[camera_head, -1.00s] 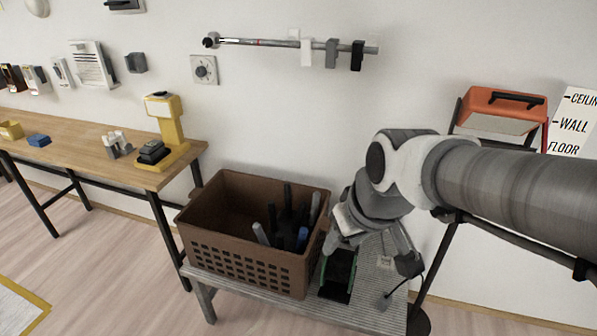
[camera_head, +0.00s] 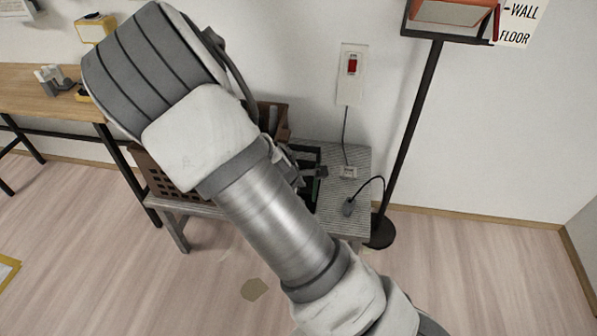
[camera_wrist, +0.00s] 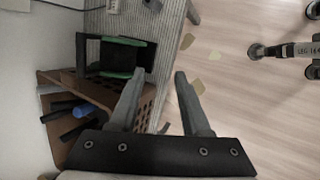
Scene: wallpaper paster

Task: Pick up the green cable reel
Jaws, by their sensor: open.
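The green cable reel (camera_head: 316,188) stands on the ribbed grey bench, right of the brown crate. It has a black frame, and my arm hides part of it in the head view. In the wrist view the reel (camera_wrist: 122,58) is at the upper left, its green rim showing between black sides. My gripper (camera_wrist: 160,77) is open and empty, with its fingers apart. My gripper is mostly hidden behind my arm in the head view.
The brown crate (camera_head: 187,187), with dark and blue handles inside, stands close beside the reel. A cord and plug (camera_head: 349,206) lie on the bench (camera_head: 350,160) right of the reel. A black stand (camera_head: 407,140) rises further right. The floor in front is mostly clear.

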